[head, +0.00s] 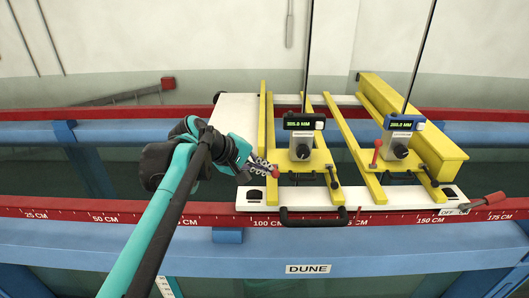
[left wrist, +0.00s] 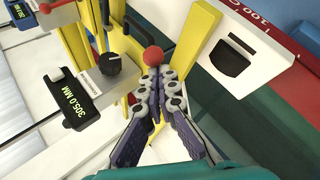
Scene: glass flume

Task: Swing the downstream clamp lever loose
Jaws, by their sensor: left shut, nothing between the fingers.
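Two point gauges stand on the white carriage, the left one (head: 303,140) with a black housing and the right one (head: 402,140) with a blue housing. Each has a small lever with a red ball: the left ball (head: 275,172) and the right ball (head: 377,144). Which lever is the downstream clamp is not marked in view. My left gripper (head: 270,176) is shut and empty at the left lever. In the left wrist view its fingertips (left wrist: 160,78) are just by the red ball (left wrist: 153,55); whether they touch is unclear. The lever's shaft is mostly hidden behind the fingers.
Yellow rails (head: 348,140) and a heavy yellow beam (head: 415,125) cross the carriage (head: 235,110). A black handle (head: 313,222) projects at its front, above the red scale rail (head: 130,216). A red-gripped lever (head: 487,199) by an OFF label stands at right.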

